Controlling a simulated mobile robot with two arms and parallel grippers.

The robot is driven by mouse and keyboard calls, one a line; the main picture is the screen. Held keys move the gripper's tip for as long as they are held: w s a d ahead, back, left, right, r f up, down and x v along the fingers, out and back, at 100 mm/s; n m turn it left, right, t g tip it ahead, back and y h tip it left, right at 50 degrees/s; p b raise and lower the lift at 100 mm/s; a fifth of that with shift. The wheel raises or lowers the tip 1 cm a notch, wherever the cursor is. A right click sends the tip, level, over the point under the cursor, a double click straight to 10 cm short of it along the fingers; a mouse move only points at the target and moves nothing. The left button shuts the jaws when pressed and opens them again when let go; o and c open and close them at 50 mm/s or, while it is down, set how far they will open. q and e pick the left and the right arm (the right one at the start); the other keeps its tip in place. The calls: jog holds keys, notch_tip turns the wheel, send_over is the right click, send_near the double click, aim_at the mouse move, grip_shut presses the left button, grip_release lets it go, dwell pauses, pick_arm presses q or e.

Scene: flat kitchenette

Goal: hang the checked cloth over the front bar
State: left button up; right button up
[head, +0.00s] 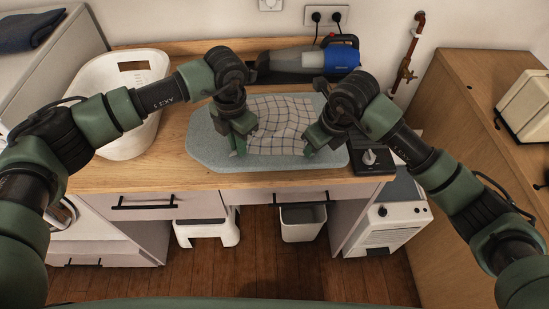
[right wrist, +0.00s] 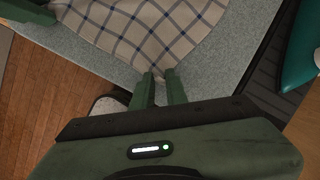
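The checked cloth (head: 278,122), white-grey with dark lines, lies spread on a grey speckled board (head: 205,150) on the wooden counter. My left gripper (head: 239,148) is at the cloth's near left corner; its fingertips are too small to judge. My right gripper (head: 309,150) is at the near right corner. In the right wrist view, its fingers (right wrist: 160,78) are close together with the narrowed corner of the cloth (right wrist: 150,30) between their tips. A dark horizontal bar (head: 301,203) runs across the drawer front below the counter, and another similar bar (head: 146,207) is further left.
A white basket (head: 120,75) stands left of the board. A blue and grey handheld appliance (head: 318,60) lies behind it. A dark device (head: 371,163) is at the right. Below are a white stool (head: 207,232) and a bin (head: 303,225); a wooden cabinet (head: 455,130) is at the right.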

pick_arm(q)
jog(key=shift+f, duration=0.1)
grip_shut()
pick_arm(e)
grip_shut()
